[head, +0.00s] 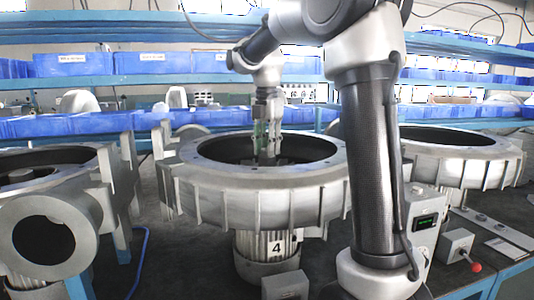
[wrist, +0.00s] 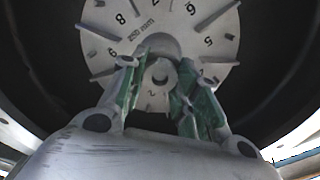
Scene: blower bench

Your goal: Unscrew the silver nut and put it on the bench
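My gripper (wrist: 157,72) points down into the ring-shaped housing of the middle blower (head: 340,168). Its two green-padded fingers stand apart, one on each side of a small grey round part with a dark hole (wrist: 160,74) at the hub of a numbered disc (wrist: 203,20). This part may be the silver nut or the shaft end; I cannot tell which. Whether the pads touch it is unclear. In the head view, my gripper (head: 267,150) is over the housing's opening, and the rim hides the hub and nut.
Other blower housings stand at left (head: 45,225) and right (head: 465,165). A control box with a display (head: 425,222) and a box with a red knob (head: 458,245) are at right. Dark bench top (head: 500,275) shows at front right. Blue shelves with bins (head: 165,62) stand behind.

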